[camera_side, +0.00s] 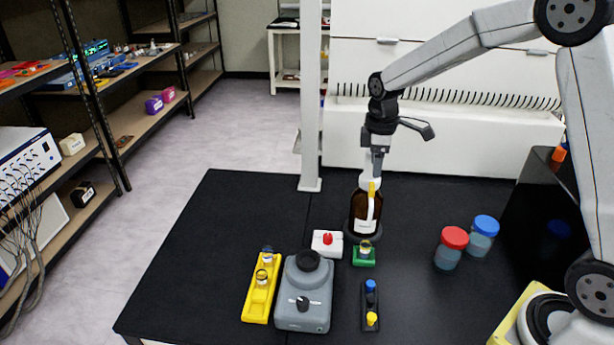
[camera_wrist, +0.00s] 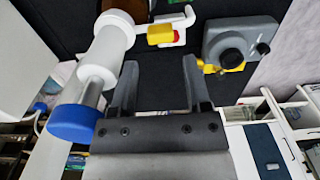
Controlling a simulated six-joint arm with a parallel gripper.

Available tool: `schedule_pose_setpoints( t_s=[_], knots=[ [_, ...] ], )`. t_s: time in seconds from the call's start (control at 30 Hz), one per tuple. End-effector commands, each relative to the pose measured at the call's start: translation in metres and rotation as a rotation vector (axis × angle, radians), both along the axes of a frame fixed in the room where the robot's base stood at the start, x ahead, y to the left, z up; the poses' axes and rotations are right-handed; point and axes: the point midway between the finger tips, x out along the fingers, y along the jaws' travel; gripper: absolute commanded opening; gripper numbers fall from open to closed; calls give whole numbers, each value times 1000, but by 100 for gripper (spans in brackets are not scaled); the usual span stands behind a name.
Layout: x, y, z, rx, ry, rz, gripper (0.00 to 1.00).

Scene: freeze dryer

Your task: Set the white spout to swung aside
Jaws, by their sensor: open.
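The brown bottle (camera_side: 361,210) stands upright on a dark round base, with a white dispenser head on top. The white spout (camera_side: 371,207) hangs at the bottle's near side in the side view, below a yellow part (camera_side: 373,186). In the wrist view the white dispenser body (camera_wrist: 108,45) with a blue cap (camera_wrist: 72,124) is at left. The curved white spout (camera_wrist: 180,22) shows beyond, near the yellow part (camera_wrist: 160,36). My gripper (camera_wrist: 160,85) is open and empty, with the dispenser body outside its fingers. In the side view my gripper (camera_side: 377,165) points down and overlaps the dispenser top.
A white box with a red knob (camera_side: 327,239) and a green block (camera_side: 364,256) stand close before the bottle. A grey device (camera_side: 304,295), yellow rack (camera_side: 262,290) and black rack (camera_side: 370,310) are nearer. Red-lidded (camera_side: 451,250) and blue-lidded jars (camera_side: 482,238) stand right. The table's left is clear.

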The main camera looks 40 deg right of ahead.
Motion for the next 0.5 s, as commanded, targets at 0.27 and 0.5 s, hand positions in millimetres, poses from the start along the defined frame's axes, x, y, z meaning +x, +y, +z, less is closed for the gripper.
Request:
schedule_pose_setpoints(
  t_s=[0.27,0.5],
  knots=[
    [-1,0,-34,0,3,0,62],
    [0,0,-57,0,1,-1,62]
  ],
)
